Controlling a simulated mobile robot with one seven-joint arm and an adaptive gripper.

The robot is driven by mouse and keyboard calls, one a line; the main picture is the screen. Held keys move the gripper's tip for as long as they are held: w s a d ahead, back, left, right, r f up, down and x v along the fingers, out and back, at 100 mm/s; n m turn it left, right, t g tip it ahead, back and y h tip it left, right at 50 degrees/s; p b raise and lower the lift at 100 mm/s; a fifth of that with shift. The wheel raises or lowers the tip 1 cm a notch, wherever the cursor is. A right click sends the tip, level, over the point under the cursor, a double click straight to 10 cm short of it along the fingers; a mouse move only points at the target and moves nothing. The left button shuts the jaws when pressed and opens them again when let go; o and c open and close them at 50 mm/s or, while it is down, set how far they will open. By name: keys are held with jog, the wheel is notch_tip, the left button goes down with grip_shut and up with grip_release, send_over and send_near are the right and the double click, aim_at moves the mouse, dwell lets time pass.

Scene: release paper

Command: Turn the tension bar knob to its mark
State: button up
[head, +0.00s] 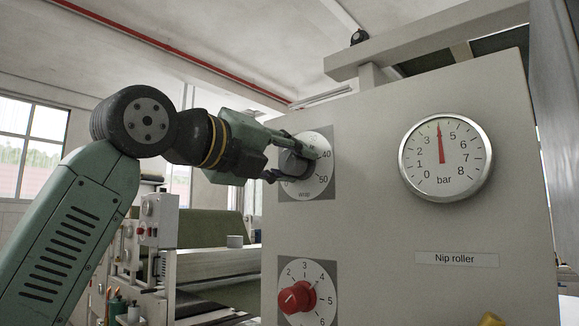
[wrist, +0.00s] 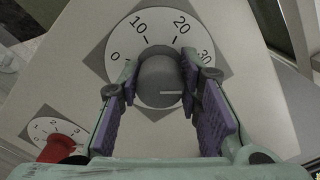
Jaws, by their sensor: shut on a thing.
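My gripper (head: 284,158) is shut on a grey round knob (wrist: 158,80), with one finger on each side in the wrist view. The knob sits at the centre of a white dial (head: 319,141) marked up to 50, on the panel's left side. A white line on the knob's face points right in the wrist view, past the 30; the dial mark it faces is hidden by a finger. A red knob (head: 297,297) sits on a lower dial (head: 322,279), also in the wrist view (wrist: 57,149). I cannot read a tension bar label.
A round bar gauge (head: 465,158) is on the panel's upper right, its red needle near 4. A "Nip roller" label (head: 456,259) is below it. Machinery with a green roll (head: 207,231) stands behind at left. The panel (head: 375,230) between dials and gauge is bare.

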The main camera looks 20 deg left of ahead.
jog(key=shift+a+n+b, duration=0.1)
jog(key=shift+n+b, duration=0.2)
jog(key=shift+n, duration=0.9)
jog(key=shift+r, duration=0.1)
jog(key=o, duration=1.2)
jog(key=v, duration=1.2)
